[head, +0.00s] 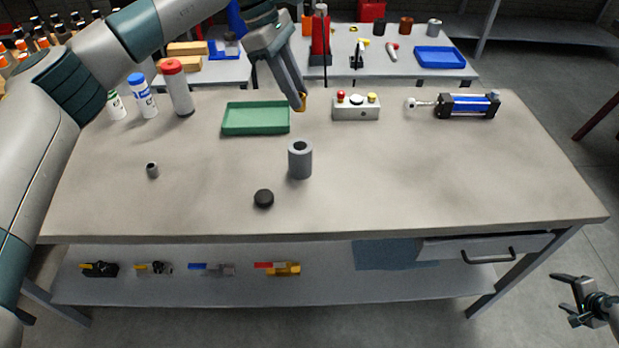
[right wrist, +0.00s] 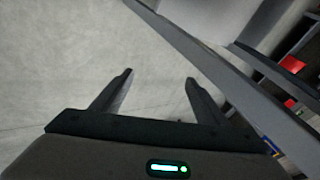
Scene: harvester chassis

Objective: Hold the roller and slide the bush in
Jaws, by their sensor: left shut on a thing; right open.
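The roller (head: 300,161) is a grey upright cylinder with a dark bore in its top, standing in the middle of the bench. My left gripper (head: 301,103) is shut on a small brass-coloured bush (head: 302,101), mostly hidden by the fingers. It is behind the roller in the head view, just right of the green tray, apart from the roller. My right gripper (head: 564,299) is open and empty, off the bench's front right corner. In the right wrist view its two fingers (right wrist: 159,77) are spread over bare floor.
On the bench (head: 420,185) are a green tray (head: 255,131), a button box (head: 356,113), a blue cylinder (head: 468,106), several bottles (head: 177,88), a small grey sleeve (head: 152,170) and a black disc (head: 263,198). The bench's front right is clear.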

